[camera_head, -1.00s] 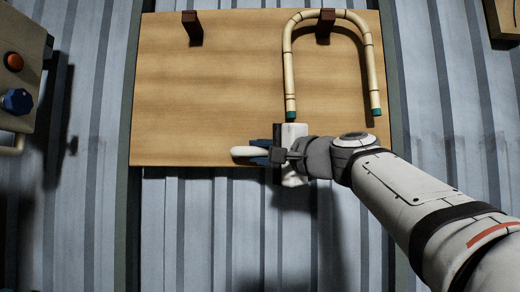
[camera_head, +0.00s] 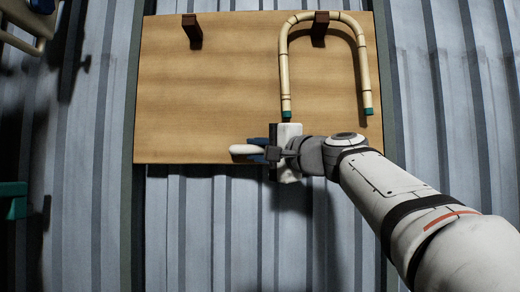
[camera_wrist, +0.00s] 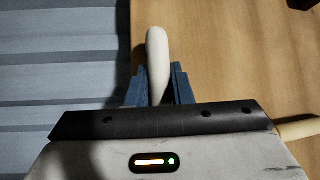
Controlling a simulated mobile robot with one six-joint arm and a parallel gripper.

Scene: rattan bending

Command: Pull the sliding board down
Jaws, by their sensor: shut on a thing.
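The sliding board (camera_head: 205,95) is a wide wooden panel set between two dark vertical rails against a corrugated wall. A pale rounded handle (camera_head: 241,149) sits at its lower edge, near the middle. My gripper (camera_head: 262,152) is shut on this handle, coming from the right. In the wrist view, the blue fingers of my gripper (camera_wrist: 158,85) lie on both sides of the pale handle (camera_wrist: 157,45). The board's wood (camera_wrist: 235,50) fills the right of that view. The handle's base is hidden by my gripper.
Two dark brown pegs (camera_head: 192,31) stick out near the board's top. A bent rattan piece (camera_head: 284,70) with green ends hangs over the right peg (camera_head: 320,29). Rails (camera_head: 388,70) flank the board. A green object (camera_head: 13,200) shows at the left edge. Bare wall (camera_head: 230,235) lies below the board.

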